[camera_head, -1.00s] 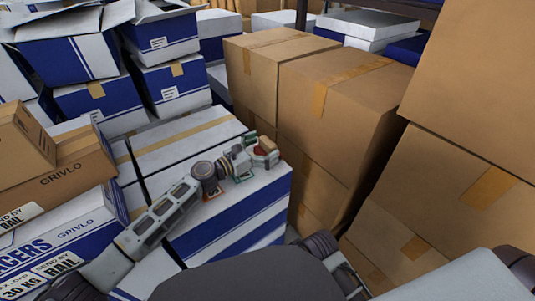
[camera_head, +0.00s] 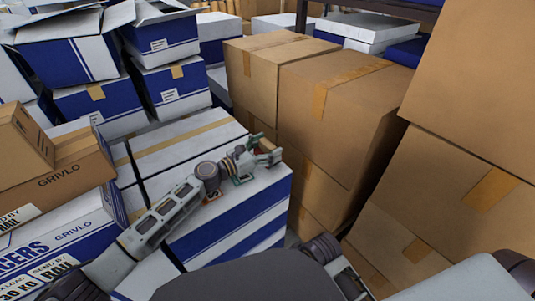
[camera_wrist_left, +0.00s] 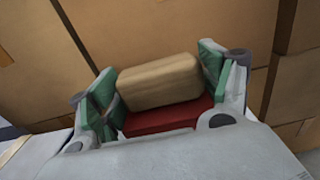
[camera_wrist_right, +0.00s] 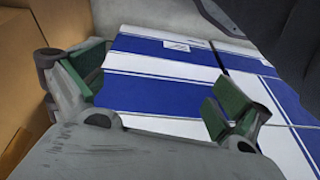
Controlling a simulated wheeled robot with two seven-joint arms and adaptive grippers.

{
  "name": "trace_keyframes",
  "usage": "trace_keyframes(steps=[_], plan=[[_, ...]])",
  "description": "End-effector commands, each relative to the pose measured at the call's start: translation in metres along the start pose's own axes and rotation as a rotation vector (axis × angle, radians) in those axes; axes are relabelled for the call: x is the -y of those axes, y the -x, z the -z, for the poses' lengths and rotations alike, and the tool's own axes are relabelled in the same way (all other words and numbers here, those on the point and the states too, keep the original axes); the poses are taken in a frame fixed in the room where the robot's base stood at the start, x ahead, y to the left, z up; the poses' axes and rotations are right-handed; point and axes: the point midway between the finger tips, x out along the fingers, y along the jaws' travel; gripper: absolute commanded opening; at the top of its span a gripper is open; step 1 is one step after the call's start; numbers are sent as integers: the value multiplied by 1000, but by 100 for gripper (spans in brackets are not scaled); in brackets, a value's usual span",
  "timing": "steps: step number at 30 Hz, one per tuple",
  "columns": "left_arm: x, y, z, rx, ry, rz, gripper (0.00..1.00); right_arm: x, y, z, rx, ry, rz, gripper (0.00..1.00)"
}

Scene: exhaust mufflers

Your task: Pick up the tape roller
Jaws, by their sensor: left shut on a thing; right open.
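The tape roller (camera_wrist_left: 160,84) shows in the left wrist view as a rounded tan roll above a red body. It sits between the green pads of my left gripper (camera_wrist_left: 157,82), which is shut on it. In the head view my left gripper (camera_head: 264,157) is over the far right end of a white and blue box; the roller itself is mostly hidden there. My right gripper (camera_wrist_right: 158,92) is open and empty in its wrist view, with white and blue boxes behind its fingers.
The white and blue box (camera_head: 235,228) lies beneath my left gripper. Tall brown cartons (camera_head: 335,105) stand just right of it, with more brown cartons (camera_head: 465,175) at the far right. White and blue boxes (camera_head: 170,85) are stacked at the back left.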

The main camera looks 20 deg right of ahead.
Motion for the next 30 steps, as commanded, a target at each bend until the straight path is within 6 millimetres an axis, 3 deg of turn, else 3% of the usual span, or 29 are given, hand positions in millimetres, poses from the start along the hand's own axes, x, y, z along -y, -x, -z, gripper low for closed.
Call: trace_keyframes(steps=[3, 20, 30], plan=[[0, 0, 0, 0, 0, 0, 48, 0, 0, 0, 0, 0, 0, 100], [0, 0, -6, 1, -1, 0, 48, -1, 0, 0, 4, -1, -3, 100], [0, 0, -24, 2, 0, -1, 48, -7, -26, -10, 59, -7, -16, 100]])
